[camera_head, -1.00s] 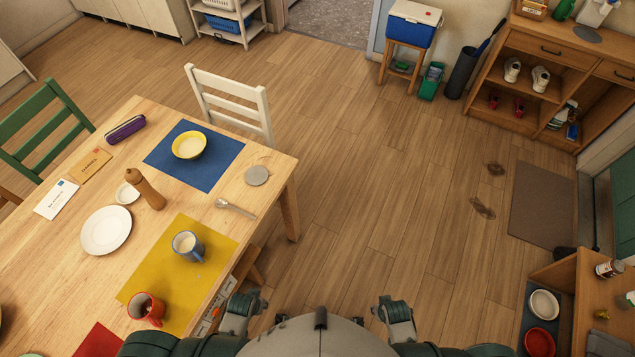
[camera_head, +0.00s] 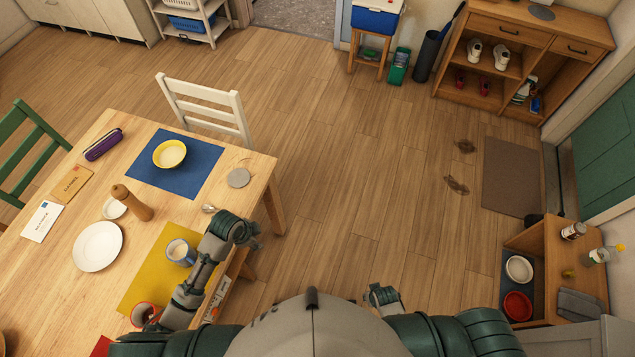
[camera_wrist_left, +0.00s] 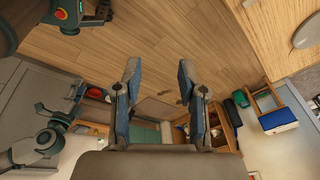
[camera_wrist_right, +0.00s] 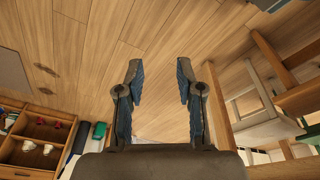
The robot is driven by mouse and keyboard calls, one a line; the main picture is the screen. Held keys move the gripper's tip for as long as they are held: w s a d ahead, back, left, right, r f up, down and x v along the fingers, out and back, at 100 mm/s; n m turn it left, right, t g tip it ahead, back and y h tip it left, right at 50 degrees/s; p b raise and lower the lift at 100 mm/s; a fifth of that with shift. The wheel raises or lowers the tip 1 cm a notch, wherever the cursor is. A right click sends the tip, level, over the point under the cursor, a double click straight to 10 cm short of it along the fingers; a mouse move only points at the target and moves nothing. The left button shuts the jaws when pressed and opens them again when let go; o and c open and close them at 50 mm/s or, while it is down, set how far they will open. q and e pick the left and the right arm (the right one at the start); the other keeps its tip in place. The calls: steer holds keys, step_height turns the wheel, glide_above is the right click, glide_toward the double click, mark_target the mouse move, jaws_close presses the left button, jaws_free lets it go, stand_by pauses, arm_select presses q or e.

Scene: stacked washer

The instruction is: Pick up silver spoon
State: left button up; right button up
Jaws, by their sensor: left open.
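The silver spoon (camera_head: 208,209) lies on the wooden table near its right edge, below the grey round coaster. Only its bowl end shows in the head view; my left arm hides the rest. My left gripper (camera_head: 253,240) is at the table's right edge, just right of and below the spoon, and not touching it as far as I can tell. Its fingers are spread and empty in the left wrist view (camera_wrist_left: 158,70). My right gripper (camera_head: 383,300) is low over the floor, away from the table. Its fingers are apart and empty in the right wrist view (camera_wrist_right: 159,70).
A blue mat (camera_head: 200,180) with a yellow bowl (camera_head: 169,154) lies above the spoon. The coaster (camera_head: 239,178) is nearby. A yellow mat (camera_head: 148,268) holds a blue mug (camera_head: 180,252) and a red mug (camera_head: 144,313) by my left arm. A white chair (camera_head: 204,95) stands behind the table.

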arm_select(q)
steer(key=w+a+r+m+g+y, duration=0.2)
steer(key=w+a+r+m, duration=0.65)
steer(key=w+a, duration=0.4)
steer(key=shift+n, duration=0.35)
steer(key=f, duration=1)
steer(key=shift+w+f, duration=0.25)
steer(key=shift+f, duration=0.1)
steer(key=shift+d+f, duration=0.15)
steer(key=shift+f, duration=0.45)
step_height(320, 180, down, 5)
steer(key=shift+r, duration=0.15)
steer(key=shift+a+f, duration=0.25)
steer(key=shift+a, duration=0.05)
steer(key=shift+d+r, duration=0.1)
steer(key=shift+d, duration=0.15)
steer(key=c, duration=0.6)
steer(key=shift+d, duration=0.1)
jaws_close()
arm_select(e)
steer(key=s+d+f, duration=0.2)
steer(key=s+f, duration=0.6)
steer(key=s, duration=0.1)
steer(key=s+d+f+g, duration=0.1)
steer(key=s+d+f, duration=0.1)
steer(key=s+f, duration=0.6)
steer(key=shift+s, duration=0.35)
